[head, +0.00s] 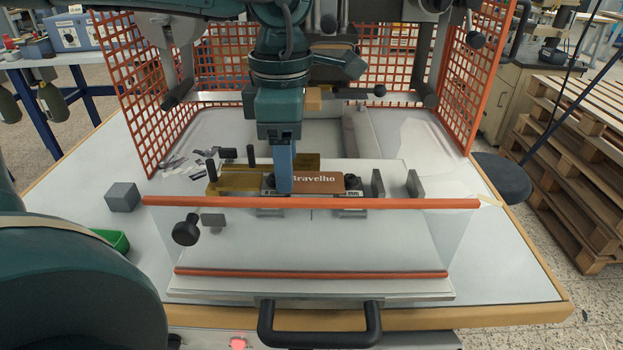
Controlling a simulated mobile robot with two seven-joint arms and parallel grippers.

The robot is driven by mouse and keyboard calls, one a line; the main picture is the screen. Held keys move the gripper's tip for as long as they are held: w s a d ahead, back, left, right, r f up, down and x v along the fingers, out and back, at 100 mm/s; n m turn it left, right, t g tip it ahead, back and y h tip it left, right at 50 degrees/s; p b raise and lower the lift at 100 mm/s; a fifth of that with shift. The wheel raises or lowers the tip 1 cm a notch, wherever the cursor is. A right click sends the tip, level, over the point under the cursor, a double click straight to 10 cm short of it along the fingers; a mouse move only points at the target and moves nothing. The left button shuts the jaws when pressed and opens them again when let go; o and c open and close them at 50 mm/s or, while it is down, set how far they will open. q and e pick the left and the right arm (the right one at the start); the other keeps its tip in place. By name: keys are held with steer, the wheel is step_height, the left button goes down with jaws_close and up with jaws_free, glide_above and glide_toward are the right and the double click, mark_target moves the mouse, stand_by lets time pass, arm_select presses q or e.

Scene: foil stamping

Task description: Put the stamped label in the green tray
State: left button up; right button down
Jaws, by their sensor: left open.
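The stamped label (325,184) is a brown rectangle with the pale word "Bravelho". It lies in the fixture of the foil press, behind the clear guard. My left gripper (284,184) reaches down from above, with its blue-grey finger at the label's left end and covering part of it. It is open; I cannot tell whether a finger touches the label. The green tray (115,241) is on the table at the left, partly hidden by my teal arm. What is inside it is hard to see. My right gripper is not in view.
Orange mesh panels (160,120) flank the press. A grey block (122,197) and scattered scraps (183,164) lie at the left. The table's right front is clear.

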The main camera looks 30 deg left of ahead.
arm_select(q)
steer(key=shift+f, duration=0.7)
steer(key=shift+f+b, duration=0.25)
steer(key=shift+b, duration=0.15)
steer(key=shift+c, duration=0.6)
steer(key=c, duration=0.7)
steer(key=shift+r, duration=0.1)
